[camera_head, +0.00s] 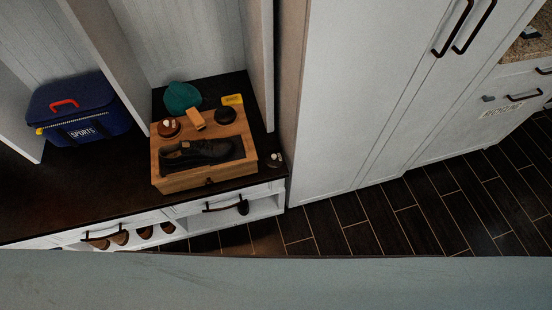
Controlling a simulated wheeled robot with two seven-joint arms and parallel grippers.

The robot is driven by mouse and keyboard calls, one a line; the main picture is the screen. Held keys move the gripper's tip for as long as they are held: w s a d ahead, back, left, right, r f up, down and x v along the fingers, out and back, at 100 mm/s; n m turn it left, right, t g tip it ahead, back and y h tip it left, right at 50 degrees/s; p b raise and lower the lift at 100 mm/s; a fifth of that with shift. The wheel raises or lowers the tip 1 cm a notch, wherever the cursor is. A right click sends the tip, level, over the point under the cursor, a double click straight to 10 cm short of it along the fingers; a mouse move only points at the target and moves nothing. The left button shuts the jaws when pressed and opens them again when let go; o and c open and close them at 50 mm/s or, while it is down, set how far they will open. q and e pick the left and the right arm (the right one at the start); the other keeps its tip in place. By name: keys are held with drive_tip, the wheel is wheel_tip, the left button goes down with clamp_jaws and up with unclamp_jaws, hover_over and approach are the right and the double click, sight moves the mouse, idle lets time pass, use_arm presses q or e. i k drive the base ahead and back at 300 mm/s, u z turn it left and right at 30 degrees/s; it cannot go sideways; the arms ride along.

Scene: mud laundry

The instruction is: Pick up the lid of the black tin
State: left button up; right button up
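A small dark round tin (226,115), which looks like the black tin, is at the back right of a wooden shoe-care box (182,183). The box sits on the dark bench top. The tin's lid cannot be told apart from its body at this size. Neither of my grippers is in view.
On the box are a black shoe (198,152), a reddish-brown tin (168,127) and a wooden block or brush (196,119). A teal cap (182,97) and yellow item (232,99) lie behind. A blue sports bag (80,110) stands left. Bare bench (75,190) lies between.

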sight(274, 160)
drive_tip(key=z, duration=3)
drive_tip(key=k, duration=1.05)
drive_tip(key=u, duration=1.3)
drive_tip(key=i, duration=0.5)
